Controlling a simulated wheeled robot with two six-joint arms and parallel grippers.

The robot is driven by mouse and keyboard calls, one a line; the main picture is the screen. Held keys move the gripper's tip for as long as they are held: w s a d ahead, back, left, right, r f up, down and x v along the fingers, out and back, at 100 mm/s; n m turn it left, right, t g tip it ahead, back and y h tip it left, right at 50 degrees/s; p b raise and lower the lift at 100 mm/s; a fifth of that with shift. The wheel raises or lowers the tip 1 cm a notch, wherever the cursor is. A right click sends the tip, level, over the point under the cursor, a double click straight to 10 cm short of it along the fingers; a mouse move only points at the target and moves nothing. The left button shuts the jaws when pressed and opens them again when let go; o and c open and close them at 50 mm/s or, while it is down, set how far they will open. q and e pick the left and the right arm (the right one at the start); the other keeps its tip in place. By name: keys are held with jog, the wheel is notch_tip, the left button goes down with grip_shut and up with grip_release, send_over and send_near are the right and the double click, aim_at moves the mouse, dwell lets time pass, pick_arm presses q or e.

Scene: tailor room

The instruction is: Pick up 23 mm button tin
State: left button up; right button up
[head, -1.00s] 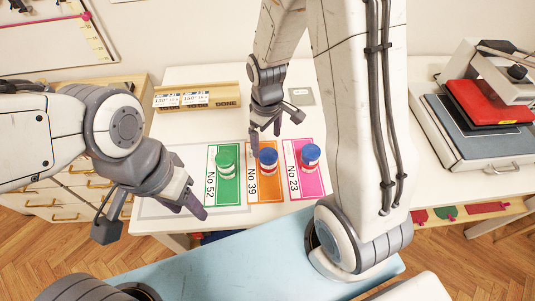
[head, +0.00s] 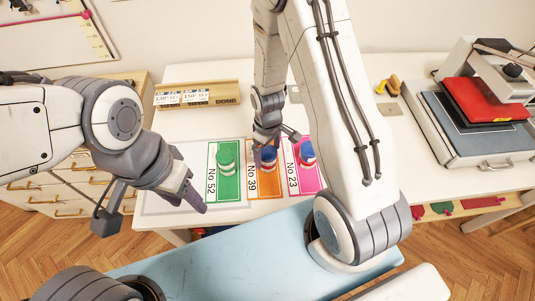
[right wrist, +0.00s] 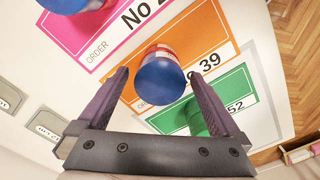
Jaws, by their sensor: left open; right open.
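Three button tins stand upright on coloured order cards. A green tin (head: 225,160) is on the green No 52 card, a blue-lidded tin (head: 269,158) on the orange No 39 card and another blue-lidded tin (head: 306,152) on the pink No 23 card. I cannot read which tin is 23 mm. My right gripper (head: 275,150) is open and empty over the orange card. In the right wrist view the orange card's tin (right wrist: 162,80) lies between the spread fingers, not gripped. My left gripper (head: 190,203) is open and empty near the table's front left.
A wooden rack (head: 197,95) with paper slips stands at the back left. A heat press with a red plate (head: 480,103) is at the right. A blue padded board (head: 215,255) lies in front of the table. The tins stand close together.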

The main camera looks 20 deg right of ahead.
jog(key=c, duration=1.5)
jog(key=shift+r, duration=0.1)
